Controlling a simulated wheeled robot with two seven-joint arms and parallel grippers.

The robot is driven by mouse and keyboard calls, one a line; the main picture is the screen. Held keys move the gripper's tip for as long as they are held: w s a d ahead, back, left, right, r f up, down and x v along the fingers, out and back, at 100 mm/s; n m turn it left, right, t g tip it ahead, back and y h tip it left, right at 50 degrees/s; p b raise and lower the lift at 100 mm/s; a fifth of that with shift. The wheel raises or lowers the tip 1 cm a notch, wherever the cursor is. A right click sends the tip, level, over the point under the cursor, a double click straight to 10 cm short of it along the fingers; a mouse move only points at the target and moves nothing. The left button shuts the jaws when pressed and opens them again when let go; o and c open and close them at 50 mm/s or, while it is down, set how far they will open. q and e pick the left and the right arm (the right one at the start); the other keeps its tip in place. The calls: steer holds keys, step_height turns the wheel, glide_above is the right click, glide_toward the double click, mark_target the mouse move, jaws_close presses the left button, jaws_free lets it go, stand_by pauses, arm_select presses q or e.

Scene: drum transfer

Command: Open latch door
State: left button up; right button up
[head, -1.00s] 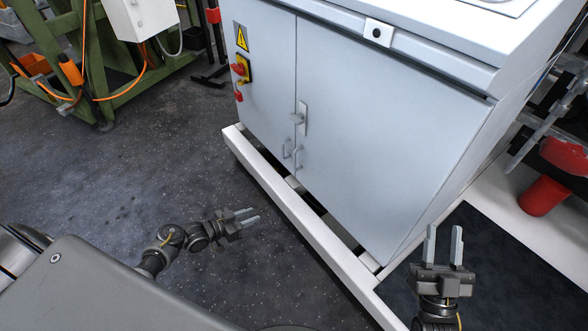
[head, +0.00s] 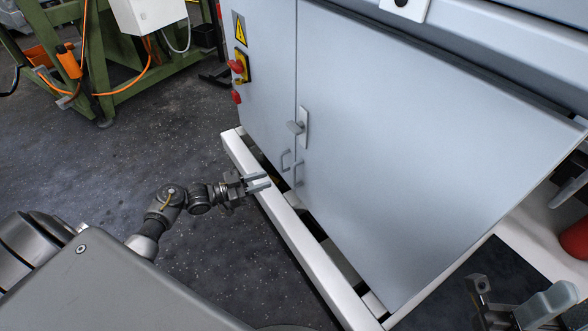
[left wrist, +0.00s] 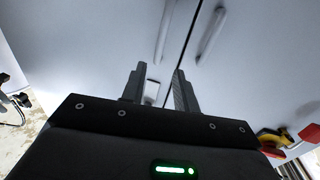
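The grey cabinet door (head: 400,150) is shut against the narrower left panel (head: 267,70). My left gripper (head: 268,181) is open and empty, below and left of the latch in the head view. In the left wrist view, the latch (left wrist: 151,92) shows between the open fingers, apart from them. My right gripper (head: 515,300) is open and empty at lower right.
A white base rail (head: 290,230) runs along the cabinet's foot. A red switch (head: 237,67) and warning sign (head: 240,30) are on the left panel. A green frame with orange cables (head: 110,90) stands at upper left. Dark floor (head: 120,170) is clear at left.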

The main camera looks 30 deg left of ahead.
arm_select(q)
steer(key=b, duration=0.3)
glide_above(293, 186)
steer(key=shift+w+a, duration=0.2)
steer(key=shift+w, duration=0.1)
jaws_close()
